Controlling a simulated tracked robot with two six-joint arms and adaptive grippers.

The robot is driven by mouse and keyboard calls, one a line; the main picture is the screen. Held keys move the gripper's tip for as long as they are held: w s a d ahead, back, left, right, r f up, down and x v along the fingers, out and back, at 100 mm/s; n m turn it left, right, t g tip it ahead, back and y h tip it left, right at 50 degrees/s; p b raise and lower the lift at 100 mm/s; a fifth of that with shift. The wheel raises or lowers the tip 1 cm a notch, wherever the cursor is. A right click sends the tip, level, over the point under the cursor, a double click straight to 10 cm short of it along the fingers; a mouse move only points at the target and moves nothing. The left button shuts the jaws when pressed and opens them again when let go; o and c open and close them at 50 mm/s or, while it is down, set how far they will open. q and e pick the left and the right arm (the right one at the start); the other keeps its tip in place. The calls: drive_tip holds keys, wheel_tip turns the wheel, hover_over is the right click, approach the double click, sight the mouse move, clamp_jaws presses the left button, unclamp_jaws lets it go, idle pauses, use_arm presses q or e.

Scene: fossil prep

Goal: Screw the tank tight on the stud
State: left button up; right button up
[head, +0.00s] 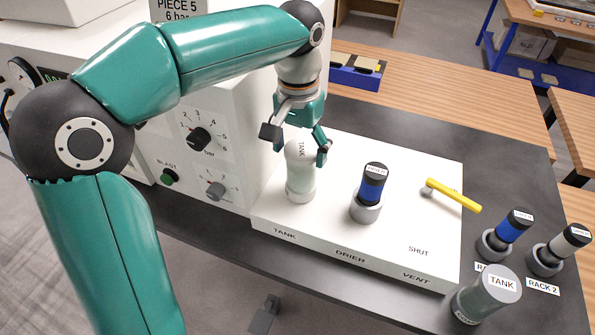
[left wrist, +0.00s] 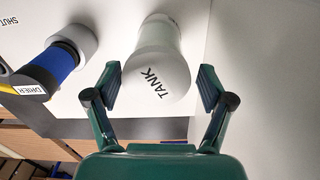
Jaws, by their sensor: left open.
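A pale, whitish tank (head: 300,172) marked TANK stands upright at the TANK place of the white panel (head: 300,228); its stud is hidden under it. My left gripper (head: 296,143) is over the tank's top, with one finger on either side. In the left wrist view the tank (left wrist: 158,75) lies between the open fingers (left wrist: 160,84), with a small gap at the left finger and a clearer one at the right. A second, greyish tank (head: 487,295) marked TANK stands on the dark bench at the lower right. My right gripper is not in view.
A blue-banded drier (head: 372,188) stands in a grey holder right of the tank. A yellow lever (head: 453,196) is on the panel near SHUT. Two rack cartridges (head: 508,232) (head: 562,248) stand at the right. The white cabinet (head: 235,130) rises close on the left.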

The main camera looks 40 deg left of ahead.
use_arm(q)
drive_tip(key=shift+w+d, duration=0.1)
drive_tip(key=shift+w, duration=0.1)
drive_tip(key=shift+w+f, duration=0.15)
drive_tip(key=shift+f, duration=0.15)
drive_tip(key=shift+s+f+b, duration=0.25)
drive_tip(key=shift+f+b, duration=0.8)
drive_tip(key=shift+f, duration=0.05)
drive_tip(key=shift+w+f, duration=0.15)
drive_tip(key=shift+f, duration=0.3)
